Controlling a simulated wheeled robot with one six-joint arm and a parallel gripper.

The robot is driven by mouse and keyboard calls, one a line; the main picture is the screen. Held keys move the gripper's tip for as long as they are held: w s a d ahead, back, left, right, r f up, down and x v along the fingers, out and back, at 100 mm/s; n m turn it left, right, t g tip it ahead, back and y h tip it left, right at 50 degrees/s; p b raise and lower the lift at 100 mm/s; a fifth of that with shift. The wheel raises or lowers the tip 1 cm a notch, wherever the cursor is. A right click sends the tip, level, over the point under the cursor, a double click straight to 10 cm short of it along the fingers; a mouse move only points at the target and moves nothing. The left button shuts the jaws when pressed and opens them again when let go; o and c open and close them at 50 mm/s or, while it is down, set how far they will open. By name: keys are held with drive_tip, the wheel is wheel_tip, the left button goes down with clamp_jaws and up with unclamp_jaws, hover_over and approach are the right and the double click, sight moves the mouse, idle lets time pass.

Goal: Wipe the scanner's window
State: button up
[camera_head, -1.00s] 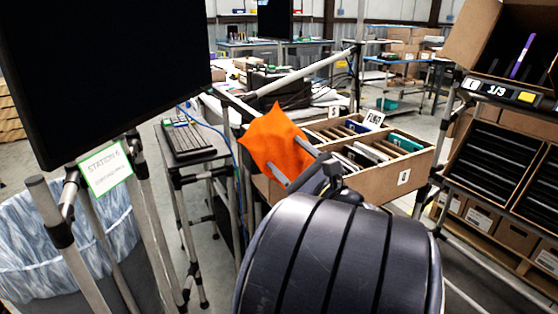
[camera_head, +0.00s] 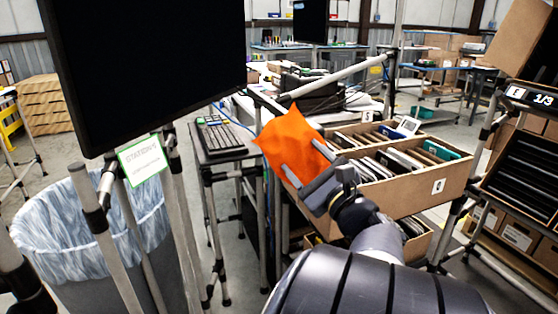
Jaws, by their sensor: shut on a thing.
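An orange cloth (camera_head: 288,142) hangs in my gripper (camera_head: 306,165), near the middle of the head view. The gripper's two grey fingers are shut on the cloth, which spreads out past them to the upper left. The cloth appears in front of the left end of a cardboard carton with dividers. I cannot make out the scanner or its window in this view.
The divided carton (camera_head: 428,196) stands right of my gripper. A keyboard (camera_head: 221,134) on a small stand and a large black monitor (camera_head: 150,65) are to the left. A lined bin (camera_head: 55,225) stands at lower left. A tilted-carton rack (camera_head: 525,170) is at right.

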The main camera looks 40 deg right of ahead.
drive_tip(key=shift+a, duration=0.1)
drive_tip(key=shift+s+a, duration=0.2)
drive_tip(key=shift+s, duration=0.7)
drive_tip(key=shift+s+a, duration=0.25)
drive_tip(key=shift+s, duration=0.7)
drive_tip(key=shift+s+a, duration=0.2)
drive_tip(key=shift+s, duration=0.7)
drive_tip(key=s, duration=0.1)
drive_tip(key=s+p, duration=0.1)
drive_tip(key=s, duration=0.1)
drive_tip(key=shift+a, duration=0.35)
drive_tip(key=shift+w+f, duration=0.1)
